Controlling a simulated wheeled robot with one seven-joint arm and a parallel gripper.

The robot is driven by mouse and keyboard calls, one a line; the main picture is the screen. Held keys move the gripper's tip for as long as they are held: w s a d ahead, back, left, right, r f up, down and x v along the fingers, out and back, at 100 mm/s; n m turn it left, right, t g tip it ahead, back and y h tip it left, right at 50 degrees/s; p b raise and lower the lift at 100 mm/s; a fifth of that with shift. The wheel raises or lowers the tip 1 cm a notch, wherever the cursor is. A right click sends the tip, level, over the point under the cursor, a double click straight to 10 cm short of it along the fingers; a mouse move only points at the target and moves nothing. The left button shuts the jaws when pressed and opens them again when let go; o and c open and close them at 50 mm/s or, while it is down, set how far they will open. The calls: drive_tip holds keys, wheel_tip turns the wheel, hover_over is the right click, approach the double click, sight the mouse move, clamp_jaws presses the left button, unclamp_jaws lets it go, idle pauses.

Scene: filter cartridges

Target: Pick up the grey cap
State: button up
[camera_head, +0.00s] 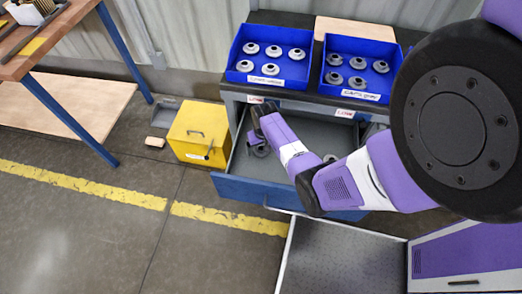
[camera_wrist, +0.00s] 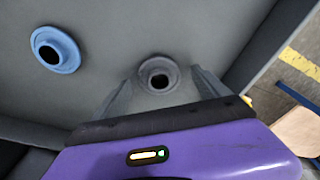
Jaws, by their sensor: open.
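A grey cap (camera_wrist: 152,67), round with a flange and a dark centre hole, lies on the floor of the open drawer (camera_head: 238,187). In the wrist view my gripper (camera_wrist: 162,75) is open, with one finger on each side of the cap. Its fingers look apart from the cap; I cannot tell how far above it they are. A blue cap (camera_wrist: 68,46) of similar shape lies apart, to the left in the wrist view.
Drawer walls stand close around my gripper. Two blue bins (camera_head: 237,75) (camera_head: 328,80) holding flanged grey parts sit on the bench above. A yellow box (camera_head: 196,125) stands left of the drawer. Open floor lies at the front left.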

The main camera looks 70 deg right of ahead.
drive_tip(key=shift+c, duration=0.5)
drive_tip(key=c, duration=1.3)
drive_tip(key=shift+c, duration=0.2)
drive_tip(key=shift+r, duration=0.1)
